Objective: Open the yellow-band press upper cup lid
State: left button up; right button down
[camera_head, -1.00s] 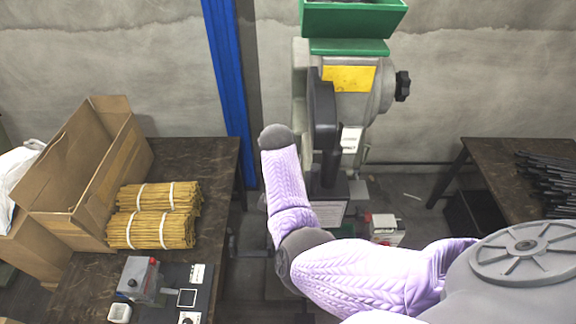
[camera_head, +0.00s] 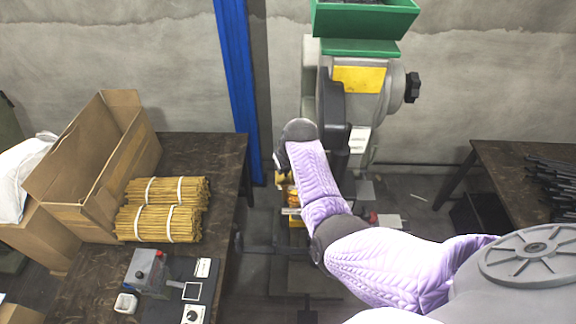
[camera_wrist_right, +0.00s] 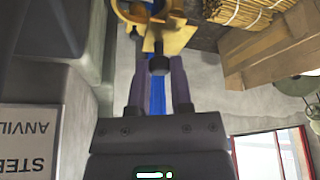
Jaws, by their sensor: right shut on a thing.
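The yellow-band press stands at the back centre, with its yellow band (camera_head: 358,79) below a green hopper (camera_head: 366,20). My right arm in its lilac sleeve reaches in front of it, and its gripper is mostly hidden in the head view. In the right wrist view my right gripper (camera_wrist_right: 160,72) has a black knob (camera_wrist_right: 159,63) between its fingers. The knob sits by a gold-yellow cup part (camera_wrist_right: 165,36), and the gripper is shut on it. Yellow parts (camera_head: 291,197) also show below my wrist in the head view. I cannot tell whether the lid is raised. My left gripper is out of view.
A table at left holds a cardboard box (camera_head: 88,175), tied tan bundles (camera_head: 160,222) and a small grey device (camera_head: 148,272). A dark table (camera_head: 525,165) with black rods stands at right. A blue post (camera_head: 236,80) rises behind. A lettered plate (camera_wrist_right: 28,140) is close by my wrist.

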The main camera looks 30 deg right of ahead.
jog(key=shift+w+r, duration=0.1)
jog(key=shift+r, duration=0.05)
dwell(0.4)
jog(key=c, duration=0.5)
grip_release()
jog(key=shift+s+r, duration=0.2)
jog(key=shift+r, duration=0.15)
jog(key=v, duration=0.9)
jog(key=shift+b, duration=0.3)
jog(key=shift+s, duration=0.1)
